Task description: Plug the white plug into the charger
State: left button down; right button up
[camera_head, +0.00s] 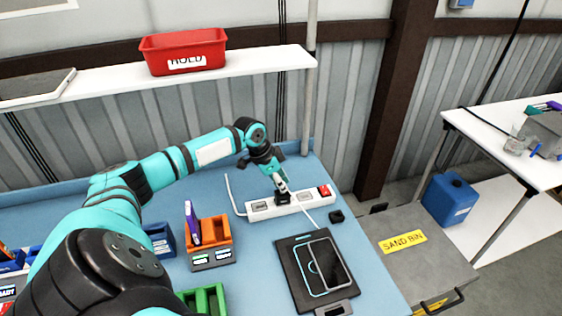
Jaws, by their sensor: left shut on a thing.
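My left gripper (281,188) points down over the middle of a white power strip (258,208) on the blue table. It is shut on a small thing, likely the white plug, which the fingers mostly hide. I cannot tell whether the plug is seated in the strip or just above it. A white cable (310,219) shows in front of the strip, near the gripper. The strip has a red switch (324,191) at its right end. My right gripper is not in view.
An orange bin (215,230) and a green bin (206,300) stand left. A red bin (184,50) sits on the shelf above.

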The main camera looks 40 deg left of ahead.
pick_arm(q)
jog(key=shift+f, duration=0.45)
dwell(0.5)
jog(key=c, duration=0.8)
grip_release()
jog(key=shift+r, duration=0.2)
notch_tip(320, 180, up, 5)
jog(key=p, duration=0.4)
jog(key=shift+f+p, duration=0.2)
jog(key=shift+p, duration=0.15)
jog(key=shift+r+p, duration=0.85)
jog(key=shift+r, duration=0.25)
jog(key=shift+f, duration=0.1)
